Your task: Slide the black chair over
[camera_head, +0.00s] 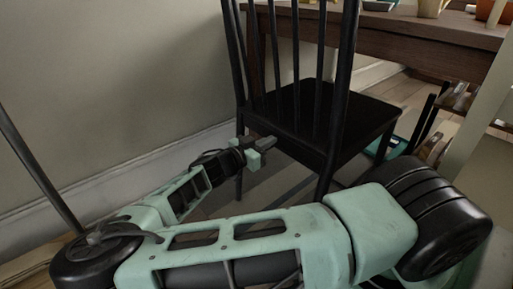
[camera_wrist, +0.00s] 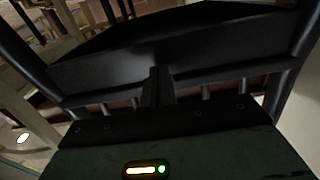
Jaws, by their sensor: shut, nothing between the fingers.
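The black chair (camera_head: 318,104) stands upright in the middle of the head view, its spindled back toward me and its seat toward a wooden table. My gripper (camera_head: 262,146) is shut and empty, at the lower rear of the chair, just under the seat's back edge at the left. In the wrist view the chair (camera_wrist: 110,65) fills the upper part, with its seat edge and a rail close ahead. The shut fingers (camera_wrist: 157,84) point at it in the middle. I cannot tell whether they touch the chair.
The wooden table (camera_head: 420,42) stands behind the chair with pots on it. A beige wall (camera_head: 110,80) with a white baseboard runs along the left. Slatted wooden furniture (camera_head: 455,105) and a pale post stand at the right. A thin dark pole (camera_head: 40,170) leans at the far left.

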